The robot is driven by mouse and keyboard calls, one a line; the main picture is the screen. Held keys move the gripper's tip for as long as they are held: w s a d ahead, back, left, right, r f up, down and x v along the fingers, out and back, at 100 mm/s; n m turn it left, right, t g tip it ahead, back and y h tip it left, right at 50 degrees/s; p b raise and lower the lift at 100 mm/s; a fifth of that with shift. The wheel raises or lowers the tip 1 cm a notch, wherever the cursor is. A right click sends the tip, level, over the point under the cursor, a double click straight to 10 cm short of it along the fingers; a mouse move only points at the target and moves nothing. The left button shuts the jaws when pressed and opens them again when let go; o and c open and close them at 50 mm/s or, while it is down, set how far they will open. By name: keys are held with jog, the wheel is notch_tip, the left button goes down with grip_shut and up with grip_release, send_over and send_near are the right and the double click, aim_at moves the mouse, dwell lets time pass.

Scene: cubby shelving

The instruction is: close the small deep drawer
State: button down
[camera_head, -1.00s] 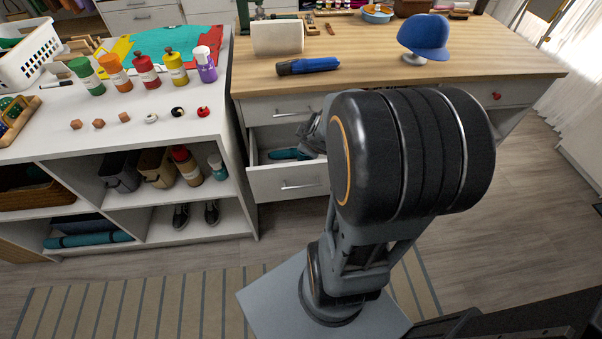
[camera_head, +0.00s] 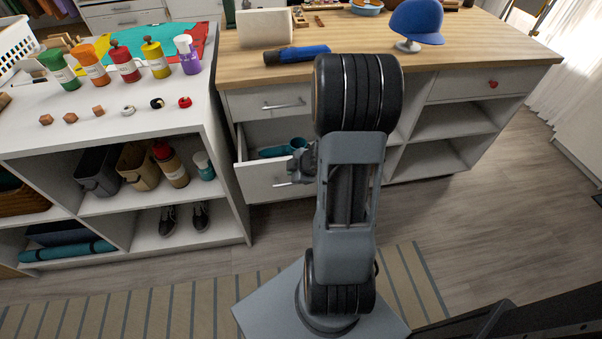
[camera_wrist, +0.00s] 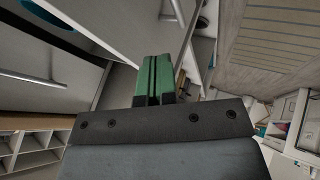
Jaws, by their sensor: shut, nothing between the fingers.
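The small deep drawer (camera_head: 258,181) stands open under the left end of the wood-topped counter. Its white front has a bar handle, and a teal item (camera_head: 275,152) lies inside. My gripper (camera_head: 296,166) is at the right end of the drawer front, close to it; I cannot tell whether they touch. In the wrist view its green fingers (camera_wrist: 153,80) are together and empty. The drawer front (camera_wrist: 125,28) and its handle (camera_wrist: 176,12) show beyond them. My arm hides the drawer's right side in the head view.
A shut drawer (camera_head: 262,102) sits directly above. The white shelf unit (camera_head: 222,120) stands close on the left. Open cubbies (camera_head: 440,122) are on the right. The counter holds a blue cap (camera_head: 417,20) and a blue flashlight (camera_head: 297,54). The floor in front is clear around a striped rug (camera_head: 130,312).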

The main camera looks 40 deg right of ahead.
jog(key=shift+w+d+f+p, duration=0.1)
jog(key=shift+w+d, duration=0.15)
jog(key=shift+w, duration=0.45)
jog(key=shift+w+d+f+p, duration=0.1)
jog(key=shift+w+d, duration=0.2)
jog(key=shift+w, duration=0.35)
jog(key=shift+w+d+f+p, duration=0.1)
jog(key=shift+w+d, duration=0.15)
jog(key=shift+w, duration=0.45)
